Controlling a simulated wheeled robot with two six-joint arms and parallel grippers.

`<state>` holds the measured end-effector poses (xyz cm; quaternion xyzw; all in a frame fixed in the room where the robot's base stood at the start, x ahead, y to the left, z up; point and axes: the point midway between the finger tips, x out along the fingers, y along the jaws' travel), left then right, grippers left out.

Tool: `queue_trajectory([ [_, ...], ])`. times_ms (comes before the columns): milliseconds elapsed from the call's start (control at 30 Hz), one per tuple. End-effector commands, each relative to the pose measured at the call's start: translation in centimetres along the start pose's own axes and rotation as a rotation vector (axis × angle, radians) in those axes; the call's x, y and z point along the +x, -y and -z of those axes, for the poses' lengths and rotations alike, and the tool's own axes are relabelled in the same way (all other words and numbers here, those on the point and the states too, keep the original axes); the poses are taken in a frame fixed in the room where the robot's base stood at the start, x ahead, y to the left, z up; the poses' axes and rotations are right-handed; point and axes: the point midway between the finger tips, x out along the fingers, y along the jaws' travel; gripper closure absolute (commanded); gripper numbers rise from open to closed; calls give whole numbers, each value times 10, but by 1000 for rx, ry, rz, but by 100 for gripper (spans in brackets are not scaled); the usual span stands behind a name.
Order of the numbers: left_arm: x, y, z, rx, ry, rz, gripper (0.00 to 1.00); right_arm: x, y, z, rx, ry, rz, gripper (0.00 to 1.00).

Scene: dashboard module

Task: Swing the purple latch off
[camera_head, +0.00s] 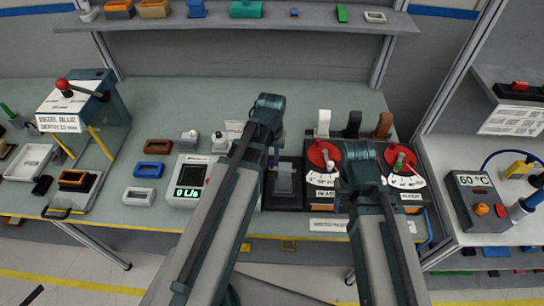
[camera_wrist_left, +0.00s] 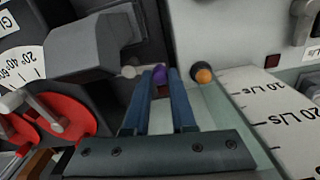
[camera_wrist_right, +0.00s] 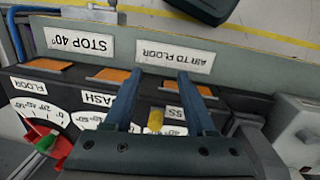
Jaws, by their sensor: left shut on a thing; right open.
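The purple latch (camera_wrist_left: 160,74) shows in the left wrist view as a small purple piece between the fingertips. My left gripper (camera_wrist_left: 160,80) is shut on it, at the edge between the dark panel and a pale grey box. In the head view my left gripper (camera_head: 274,152) reaches down beside the dark module, and its arm hides most of the latch. In the head view my right arm covers part of the module.
Red dials (camera_head: 322,155) stand on the dashboard module right of my left gripper. A grey meter box (camera_head: 187,190) with a green readout is on the left. A 60 °C control box (camera_head: 478,203) stands on the right table. The bench back (camera_head: 190,105) has free room.

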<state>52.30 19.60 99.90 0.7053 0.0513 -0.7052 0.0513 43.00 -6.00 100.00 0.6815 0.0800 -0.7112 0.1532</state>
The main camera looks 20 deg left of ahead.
Motion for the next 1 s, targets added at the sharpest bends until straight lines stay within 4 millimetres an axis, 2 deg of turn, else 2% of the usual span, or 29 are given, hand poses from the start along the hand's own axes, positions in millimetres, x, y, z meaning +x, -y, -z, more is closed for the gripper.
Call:
queue_trajectory([
  [300,0,0,-6,-124,0,0,100,0,0,0,0,0,0,44],
  [833,0,-1,-7,-151,1,0,100,0,0,0,0,0,0,44],
  [867,0,-1,-7,-151,1,0,75,0,0,0,0,0,0,44],
  [1000,0,-1,-7,-150,1,0,49,0,0,0,0,0,0,44],
])
